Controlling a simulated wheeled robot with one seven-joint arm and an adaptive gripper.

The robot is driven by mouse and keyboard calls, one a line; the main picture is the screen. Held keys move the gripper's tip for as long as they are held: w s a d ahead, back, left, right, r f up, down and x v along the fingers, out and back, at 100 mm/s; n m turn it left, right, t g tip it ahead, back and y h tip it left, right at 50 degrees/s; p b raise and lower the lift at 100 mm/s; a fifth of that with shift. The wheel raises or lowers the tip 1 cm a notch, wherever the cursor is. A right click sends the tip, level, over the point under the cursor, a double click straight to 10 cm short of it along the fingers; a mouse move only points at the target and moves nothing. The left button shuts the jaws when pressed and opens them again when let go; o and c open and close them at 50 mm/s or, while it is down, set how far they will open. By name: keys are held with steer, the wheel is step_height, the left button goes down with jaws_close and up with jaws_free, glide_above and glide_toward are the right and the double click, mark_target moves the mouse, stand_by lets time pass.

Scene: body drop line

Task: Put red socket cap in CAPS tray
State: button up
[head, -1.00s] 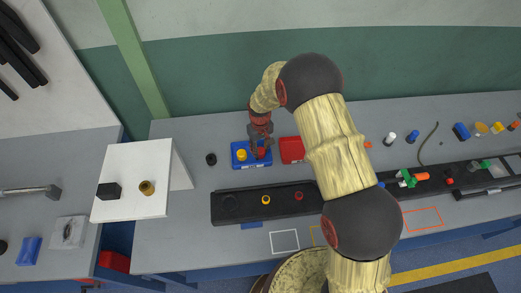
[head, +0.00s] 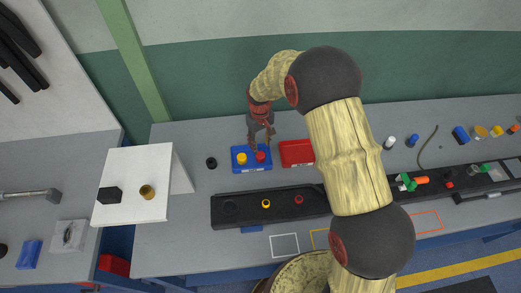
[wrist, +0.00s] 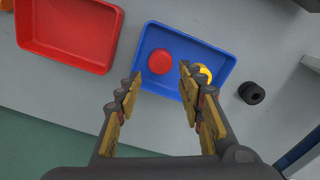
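The red socket cap (head: 261,156) lies in the blue tray (head: 238,167), beside a yellow cap (head: 241,157). In the wrist view the red cap (wrist: 160,62) sits on the floor of the blue tray (wrist: 222,62), apart from the fingers. The yellow cap (wrist: 203,73) is partly hidden behind a finger. My gripper (head: 261,143) is open and empty above the tray's far side; in the wrist view its fingers (wrist: 157,85) stand wide apart. No CAPS label can be read on any tray.
An empty red tray (head: 297,152) stands to the right of the blue one. A black ring-like part (head: 211,162) stands to the left. A white stand (head: 130,205) is further left.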

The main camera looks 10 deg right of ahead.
steer(key=shift+r, duration=2.25)
steer(key=s+d+r+m+t, duration=0.1)
steer(key=s+d+r, duration=0.1)
steer(key=s+r, duration=0.35)
steer(key=s+d+r+t, duration=0.1)
steer(key=s+d+r, duration=0.1)
steer(key=r, duration=0.6)
steer(key=s+d+r+m, duration=0.1)
steer(key=s+d+r, duration=0.15)
steer(key=r, duration=0.45)
steer(key=s+d+r+m+t, duration=0.1)
steer(key=s+r, duration=0.1)
steer(key=s, duration=0.5)
steer(key=s+d+r+m+t, duration=0.1)
steer(key=s+d+r, duration=0.1)
steer(key=s, duration=0.5)
steer(key=s+d+r+t, duration=0.1)
steer(key=s+r, duration=0.2)
steer(key=s, duration=0.5)
steer(key=shift+d+r+m, duration=0.35)
steer(key=shift+m, duration=0.05)
step_height(320, 180, down, 10)
steer(key=b, duration=0.9)
steer(key=shift+b, duration=0.35)
